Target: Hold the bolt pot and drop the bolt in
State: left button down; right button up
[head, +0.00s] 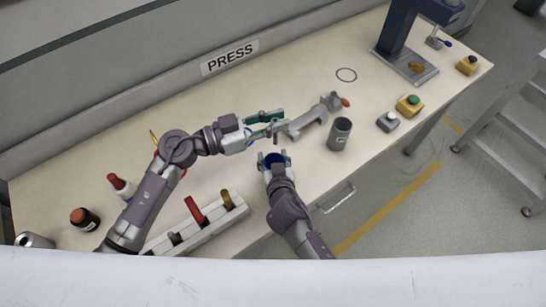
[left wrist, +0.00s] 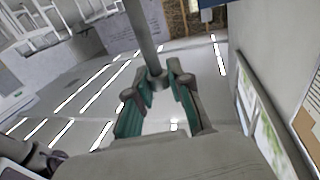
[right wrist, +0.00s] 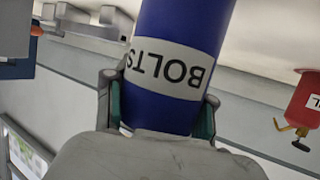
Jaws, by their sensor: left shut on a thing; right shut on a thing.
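The bolt pot (right wrist: 180,60) is a blue cylinder with a white BOLTS label in the right wrist view. My right gripper (right wrist: 160,115) is shut around it. In the head view the blue pot (head: 273,159) shows between the fingers of my right gripper (head: 274,157), near the table's front edge. The bolt (left wrist: 144,35) is a grey metal shaft with a wider end, in the left wrist view. My left gripper (left wrist: 158,92) is shut on that wider end. In the head view, my left gripper (head: 268,128) appears just above the pot in the picture; the bolt is small there.
A grey vise (head: 312,118) lies close to the left gripper. A dark grey cup (head: 340,133) stands right of the pot. A blue press (head: 405,40) and button boxes (head: 409,105) are at the right. A tool rack (head: 200,225) and bottles (head: 120,185) are at the left.

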aim_at(274, 144)
pick_arm(q)
jog(key=shift+f, duration=4.4)
jog(key=c, duration=1)
grip_release()
jog(key=shift+a, duration=0.1)
jog(key=v, duration=1.1)
jog(key=shift+s+a, duration=0.25)
jog(key=shift+a, duration=0.1)
pick_arm(e)
jog(key=o, duration=1.2)
